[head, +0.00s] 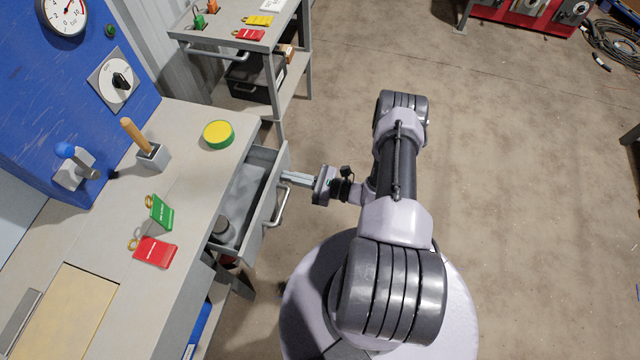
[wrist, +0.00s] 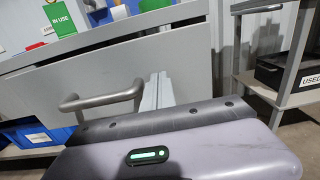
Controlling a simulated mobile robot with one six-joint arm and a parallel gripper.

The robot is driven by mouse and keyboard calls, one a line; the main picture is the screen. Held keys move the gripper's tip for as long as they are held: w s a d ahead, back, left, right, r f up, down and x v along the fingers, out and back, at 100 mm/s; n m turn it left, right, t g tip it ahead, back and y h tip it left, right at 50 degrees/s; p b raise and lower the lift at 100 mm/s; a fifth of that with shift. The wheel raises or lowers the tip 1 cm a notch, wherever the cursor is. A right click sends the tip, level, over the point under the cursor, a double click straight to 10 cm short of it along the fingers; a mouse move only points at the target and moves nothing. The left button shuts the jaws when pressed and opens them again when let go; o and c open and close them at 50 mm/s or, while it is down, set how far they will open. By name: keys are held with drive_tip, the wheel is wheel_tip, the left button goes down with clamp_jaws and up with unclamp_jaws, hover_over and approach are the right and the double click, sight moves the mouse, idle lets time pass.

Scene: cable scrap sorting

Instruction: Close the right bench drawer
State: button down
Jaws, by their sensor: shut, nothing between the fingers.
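The right bench drawer (head: 265,222) stands pulled out from the grey bench in the head view, with a dark round item (head: 222,228) inside it. Its bar handle (head: 279,206) is on the front panel, and the handle also shows in the wrist view (wrist: 100,99). My gripper (head: 284,177) is shut and empty. Its fingertips are at the drawer's front panel, beside the handle toward the far end. In the wrist view the fingers (wrist: 157,92) point at the grey front panel (wrist: 190,60), right of the handle. I cannot tell whether they touch it.
The bench top (head: 195,180) holds a green-and-yellow roll (head: 218,134), a red tag (head: 154,252) and a green tag (head: 161,212). A grey cart (head: 290,50) with a black bin (head: 255,78) stands beyond the drawer.

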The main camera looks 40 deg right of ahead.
drive_tip(key=b, duration=0.1)
hover_over(267, 178)
drive_tip(key=shift+s, duration=0.4)
drive_tip(key=shift+w+a, duration=0.15)
drive_tip(key=shift+r, duration=0.15)
drive_tip(key=shift+w+r, duration=0.1)
drive_tip(key=shift+w, duration=0.05)
